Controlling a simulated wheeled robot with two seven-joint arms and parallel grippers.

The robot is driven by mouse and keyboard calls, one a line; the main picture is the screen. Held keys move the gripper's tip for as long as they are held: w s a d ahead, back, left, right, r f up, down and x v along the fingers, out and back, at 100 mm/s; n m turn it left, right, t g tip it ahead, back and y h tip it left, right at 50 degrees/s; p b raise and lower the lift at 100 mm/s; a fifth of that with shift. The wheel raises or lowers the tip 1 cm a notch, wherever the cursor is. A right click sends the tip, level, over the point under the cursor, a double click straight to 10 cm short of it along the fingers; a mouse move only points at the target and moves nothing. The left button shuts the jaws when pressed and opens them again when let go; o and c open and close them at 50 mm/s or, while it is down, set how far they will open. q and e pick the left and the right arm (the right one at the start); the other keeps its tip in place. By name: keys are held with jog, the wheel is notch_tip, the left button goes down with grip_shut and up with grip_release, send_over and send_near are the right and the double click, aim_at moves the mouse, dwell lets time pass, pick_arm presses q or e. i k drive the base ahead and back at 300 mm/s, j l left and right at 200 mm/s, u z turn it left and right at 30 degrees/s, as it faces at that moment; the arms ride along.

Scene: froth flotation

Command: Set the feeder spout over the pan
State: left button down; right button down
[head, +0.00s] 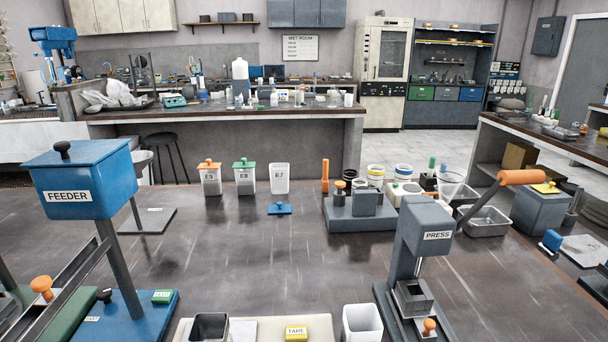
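The feeder, a blue hopper (85,180) labelled FEEDER with a black knob on its lid, stands upright at the left on a grey post above a blue base (140,308). A sloping grey rail or chute (62,285) runs below the hopper toward the lower left, beside an orange knob (41,285). I cannot tell which part is the spout. At the bottom centre, a cream balance with a yellow TARE button (296,333) has a pale plate (243,331), possibly the pan, and a dark square cup (209,327). Both grippers are out of view.
Containers E9 (209,180), E8 (245,178) and E7 (280,179) stand behind a small blue block (280,209). The grey press (425,235) stands at the right with its orange handle raised. A white cup (361,324) is beside the balance. The middle tabletop is clear.

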aim_at(30, 326)
jog(key=u, duration=1.35)
